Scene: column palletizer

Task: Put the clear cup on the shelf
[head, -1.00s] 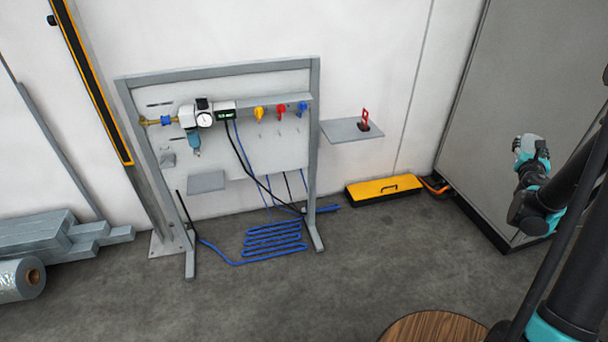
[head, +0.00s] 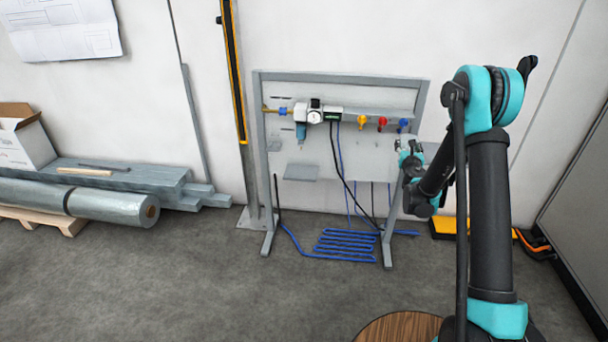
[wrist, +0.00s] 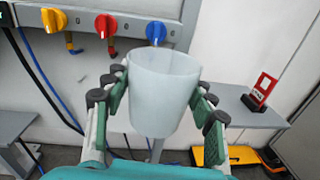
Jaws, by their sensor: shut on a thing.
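The clear cup (wrist: 165,95) is a frosted, translucent cup, upright with its open rim up, in the middle of the wrist view. My gripper (wrist: 160,84) is shut on it, with one finger on each side. In the head view my gripper (head: 408,152) is in front of the right part of the grey panel, and the cup is too small to make out there. A grey shelf (wrist: 238,113) lies to the right of the cup in the wrist view, apart from it. In the head view my arm hides most of that shelf.
A red tag-like item in a dark holder (wrist: 260,90) stands on the shelf's right part. Yellow, red and blue knobs (wrist: 105,25) are on the panel behind the cup. A smaller grey ledge (head: 300,172) is lower left. Blue hose (head: 345,245) and a yellow case (head: 443,228) lie below.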

